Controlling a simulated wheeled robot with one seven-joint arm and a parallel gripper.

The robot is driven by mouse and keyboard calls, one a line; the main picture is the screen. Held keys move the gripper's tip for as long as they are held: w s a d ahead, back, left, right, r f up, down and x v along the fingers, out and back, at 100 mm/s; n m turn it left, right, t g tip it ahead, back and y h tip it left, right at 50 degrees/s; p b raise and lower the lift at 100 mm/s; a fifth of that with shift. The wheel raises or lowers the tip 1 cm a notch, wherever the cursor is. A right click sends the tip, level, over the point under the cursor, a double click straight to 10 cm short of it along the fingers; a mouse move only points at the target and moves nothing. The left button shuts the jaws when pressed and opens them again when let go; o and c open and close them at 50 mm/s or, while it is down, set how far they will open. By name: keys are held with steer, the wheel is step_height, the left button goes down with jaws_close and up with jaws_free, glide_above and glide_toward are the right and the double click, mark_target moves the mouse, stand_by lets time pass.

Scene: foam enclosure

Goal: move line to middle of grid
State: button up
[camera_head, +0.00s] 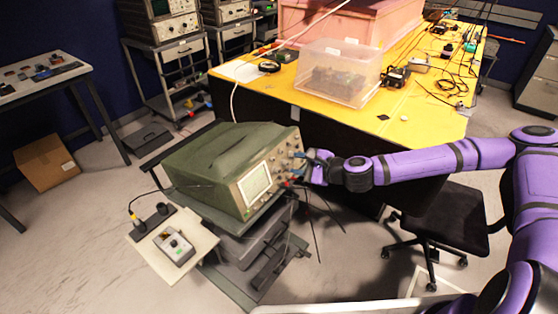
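A green oscilloscope (222,165) stands on a grey cart. Its front panel faces lower right, with a pale gridded screen (255,184) at the left and knobs at the right. The line on the screen is too small to make out. My purple arm reaches in from the right. My gripper (303,168) is at the knob side of the front panel, close to or touching the knobs. Its fingertips are too small and overlapped with the knobs to tell whether they are open or shut on one.
A yellow-topped table (428,118) with a clear plastic box (338,72) stands behind the arm. An office chair (447,217) is below my arm. A side shelf (150,245) with a small meter (174,247) juts from the cart. Floor at lower left is clear.

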mark_target(274, 160)
steer(key=x, duration=0.7)
steer(key=shift+w+a+f, duration=0.15)
steer(key=shift+w+a, duration=0.1)
steer(key=shift+a, duration=0.05)
jaws_close()
